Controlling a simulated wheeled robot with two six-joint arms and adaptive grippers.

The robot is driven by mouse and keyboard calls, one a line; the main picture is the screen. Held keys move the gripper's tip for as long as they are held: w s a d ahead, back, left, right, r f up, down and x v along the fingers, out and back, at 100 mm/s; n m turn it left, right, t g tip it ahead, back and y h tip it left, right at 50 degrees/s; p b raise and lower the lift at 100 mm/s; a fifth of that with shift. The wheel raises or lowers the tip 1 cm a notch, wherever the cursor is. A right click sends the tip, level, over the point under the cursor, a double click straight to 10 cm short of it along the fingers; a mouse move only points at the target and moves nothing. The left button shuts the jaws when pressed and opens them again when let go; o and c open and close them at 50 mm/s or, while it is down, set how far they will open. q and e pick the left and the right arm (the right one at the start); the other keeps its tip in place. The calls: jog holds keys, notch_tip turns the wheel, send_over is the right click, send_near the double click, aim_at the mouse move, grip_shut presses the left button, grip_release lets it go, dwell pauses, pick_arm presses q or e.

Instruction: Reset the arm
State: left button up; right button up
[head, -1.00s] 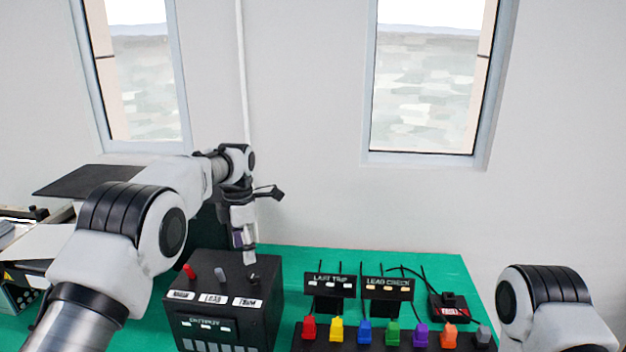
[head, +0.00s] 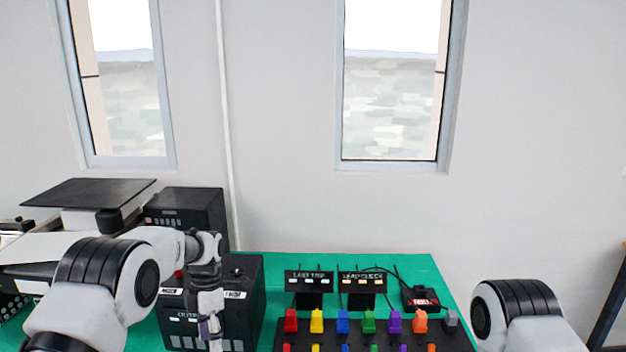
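My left arm comes in from the lower left, with a white and black elbow joint. Its gripper (head: 213,335) hangs down in front of the black output box (head: 250,290) and covers part of its front and top. The fingertips are small and close to the bottom edge, so I cannot tell whether they are open or shut. A purple patch shows beside the fingers, and I cannot tell what it is. Only the white and black elbow of my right arm shows at the lower right; the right gripper is out of view.
A row of coloured connectors (head: 342,321) stands on a black strip at the front. Behind it are two small labelled panels (head: 309,281) and a black device with a red label (head: 420,298). A dark cabinet (head: 188,215) stands at the left. Green mat (head: 400,262) is bare at the back.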

pick_arm(q)
jog(key=s+a+f+m+g+b, duration=0.2)
jog(key=s+f+m+g+b, duration=0.3)
jog(key=s+f, duration=1.9)
jog(key=s+f+m+t, duration=0.1)
jog(key=s+m+t, duration=0.4)
jog(key=s+m, duration=1.15)
jog(key=m+t, duration=0.1)
jog(key=w+m+t, duration=0.2)
jog(key=shift+a+f+m+p, duration=0.25)
jog(key=shift+a+p, duration=0.05)
